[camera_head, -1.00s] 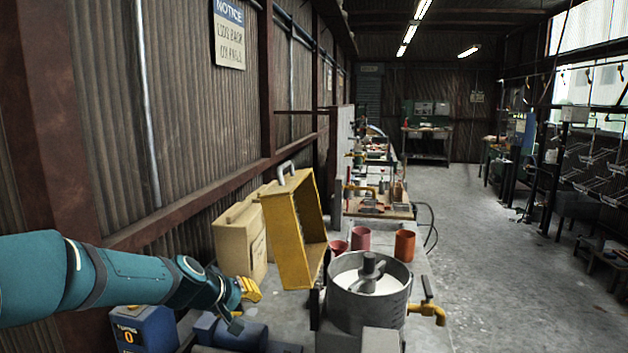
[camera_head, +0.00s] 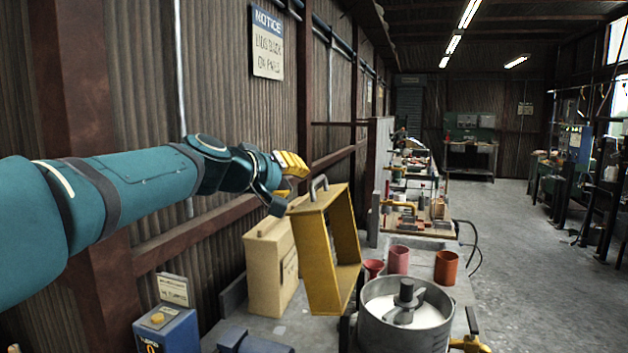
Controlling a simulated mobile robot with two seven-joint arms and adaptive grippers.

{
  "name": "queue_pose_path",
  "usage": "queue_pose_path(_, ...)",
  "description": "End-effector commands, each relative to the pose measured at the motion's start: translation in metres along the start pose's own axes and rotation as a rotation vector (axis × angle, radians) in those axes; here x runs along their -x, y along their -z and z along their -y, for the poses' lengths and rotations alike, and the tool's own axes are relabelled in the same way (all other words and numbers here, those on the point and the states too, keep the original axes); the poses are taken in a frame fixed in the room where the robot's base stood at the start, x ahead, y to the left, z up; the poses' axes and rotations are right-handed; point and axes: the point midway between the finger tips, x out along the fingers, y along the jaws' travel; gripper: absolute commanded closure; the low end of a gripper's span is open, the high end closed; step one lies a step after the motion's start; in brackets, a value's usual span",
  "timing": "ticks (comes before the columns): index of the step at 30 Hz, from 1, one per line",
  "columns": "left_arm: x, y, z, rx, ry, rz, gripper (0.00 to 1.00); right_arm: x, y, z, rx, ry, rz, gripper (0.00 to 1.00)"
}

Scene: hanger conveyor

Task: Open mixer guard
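The mixer guard (camera_head: 322,252), a yellow open-sided box with a grey handle (camera_head: 318,187) on top, stands swung up on the left of the mixer (camera_head: 405,315). The mixer's round metal bowl is uncovered, showing a pale content and a grey stirrer (camera_head: 405,300). My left gripper (camera_head: 287,186), with yellow fingers, is in the air just left of and slightly above the handle. Its fingers look spread, with nothing seen between them, and it appears apart from the guard. My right gripper is out of view.
A beige box (camera_head: 270,270) stands behind the guard by the wall. Red and orange cups (camera_head: 446,267) stand beyond the bowl. A blue counter box (camera_head: 168,330) is at the lower left. A yellow tap (camera_head: 470,344) is right of the bowl. The floor to the right is clear.

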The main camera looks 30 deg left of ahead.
Motion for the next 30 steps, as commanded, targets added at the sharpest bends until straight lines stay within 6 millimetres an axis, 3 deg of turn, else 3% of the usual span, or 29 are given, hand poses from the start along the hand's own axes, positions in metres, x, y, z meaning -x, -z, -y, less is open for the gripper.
queue_pose_path(6,-0.043,0.001,-0.001,0.002,0.001,0.003,0.75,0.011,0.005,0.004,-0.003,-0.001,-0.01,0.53)
queue_pose_path(12,-0.067,0.001,-0.001,0.003,0.001,0.003,0.75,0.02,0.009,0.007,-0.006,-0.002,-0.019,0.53)
queue_pose_path(26,-0.077,0.0,0.0,0.001,0.0,0.0,0.75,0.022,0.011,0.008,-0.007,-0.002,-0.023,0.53)
queue_pose_path(29,-0.076,0.0,0.0,0.001,0.0,0.0,1.0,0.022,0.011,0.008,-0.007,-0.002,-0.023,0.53)
queue_pose_path(30,-0.076,0.0,0.0,0.001,0.0,0.0,1.0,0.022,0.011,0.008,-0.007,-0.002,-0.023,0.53)
